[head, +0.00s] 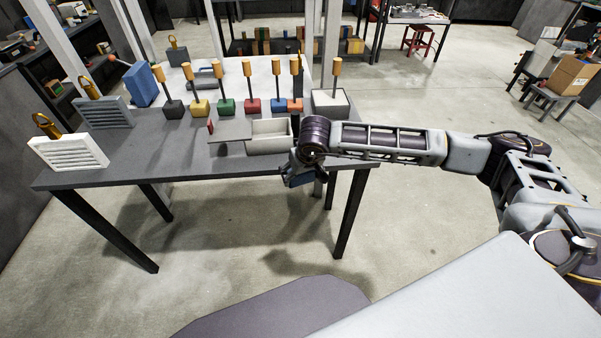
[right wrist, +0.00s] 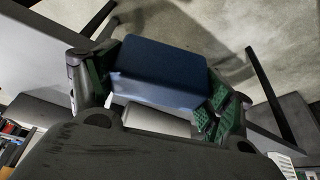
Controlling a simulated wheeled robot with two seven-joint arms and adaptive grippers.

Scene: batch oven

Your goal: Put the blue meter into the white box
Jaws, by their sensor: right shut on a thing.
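My right gripper (head: 299,178) is low at the front edge of the table, at its right part. In the right wrist view (right wrist: 165,92) its green-padded fingers are shut on a dark blue block, the blue meter (right wrist: 160,70), one finger at each side. In the head view the arm and gripper mostly hide it. The white box (head: 268,148) stands on the table just left of and behind the gripper, open at the top. A flat grey panel (head: 229,130) adjoins its left side. My left gripper is not in view.
The grey table (head: 150,168) holds a row of coloured blocks with orange-topped posts behind the box. A white container (head: 331,113) stands at the right end, and louvred white (head: 68,152) and grey (head: 105,113) units at the left. The floor in front is clear.

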